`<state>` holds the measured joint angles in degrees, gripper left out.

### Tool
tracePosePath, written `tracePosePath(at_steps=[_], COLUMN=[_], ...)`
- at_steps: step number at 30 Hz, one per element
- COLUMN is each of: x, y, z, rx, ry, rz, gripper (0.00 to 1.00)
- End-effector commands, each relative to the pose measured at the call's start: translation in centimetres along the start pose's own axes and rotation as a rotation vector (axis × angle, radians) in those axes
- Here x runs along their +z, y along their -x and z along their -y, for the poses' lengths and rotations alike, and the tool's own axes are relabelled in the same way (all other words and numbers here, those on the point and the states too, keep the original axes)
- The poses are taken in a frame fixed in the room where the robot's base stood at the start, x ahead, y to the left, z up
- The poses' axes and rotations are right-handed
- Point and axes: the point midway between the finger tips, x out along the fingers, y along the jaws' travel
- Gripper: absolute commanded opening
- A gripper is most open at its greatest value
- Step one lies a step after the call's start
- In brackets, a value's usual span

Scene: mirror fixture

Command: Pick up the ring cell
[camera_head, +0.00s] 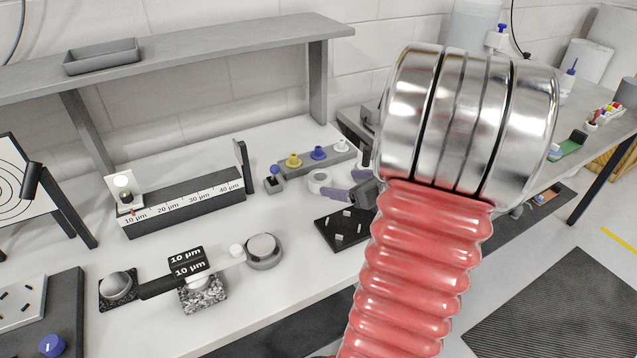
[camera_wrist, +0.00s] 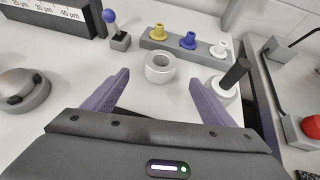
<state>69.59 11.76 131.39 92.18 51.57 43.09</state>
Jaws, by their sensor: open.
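The ring cell looks to be the short white cylinder with a round hole (camera_wrist: 160,68), standing on the white bench in the wrist view. In the head view it shows as a pale ring (camera_head: 319,182) in front of the knob rack. My gripper (camera_wrist: 160,79) is open, its purple fingers spread to the left and right. The ring lies centred ahead of the gap, around or just beyond the fingertips; no contact shows. In the head view my gripper (camera_head: 344,181) comes in from the right, partly hidden by my own arm.
A grey rack (camera_wrist: 186,46) with yellow, blue and white knobs stands behind the ring. A blue-balled lever (camera_wrist: 114,28) stands to its left. A white round part with a black handle (camera_wrist: 228,84) is close to the right finger. A dark plate (camera_head: 343,229) lies in front.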

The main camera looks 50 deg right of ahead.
Motion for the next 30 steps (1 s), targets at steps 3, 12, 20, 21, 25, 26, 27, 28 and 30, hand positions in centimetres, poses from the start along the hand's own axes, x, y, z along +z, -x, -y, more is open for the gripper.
tracePosePath(at_steps=[3, 12, 20, 21, 25, 26, 27, 28, 30], x=[-0.1, 0.0, 0.0, 0.0, -0.1, -0.1, -0.2, -0.2, -0.3], y=[-1.9, -4.8, -4.8, -4.8, -5.4, -5.7, -6.1, -6.4, -7.3], z=[-0.2, -0.1, -0.1, -0.1, -0.1, -0.1, 0.0, 0.0, -0.1], rx=[0.004, 0.001, 0.001, 0.001, 0.002, 0.002, 0.002, 0.003, 0.004], ry=[-0.001, 0.000, 0.001, 0.001, 0.001, 0.001, 0.000, 0.000, 0.000], rz=[-0.001, 0.000, 0.000, 0.000, -0.001, -0.001, -0.001, -0.001, -0.001], gripper=[0.78, 0.78, 0.78, 0.78, 0.78, 0.78, 0.78, 0.78, 0.78])
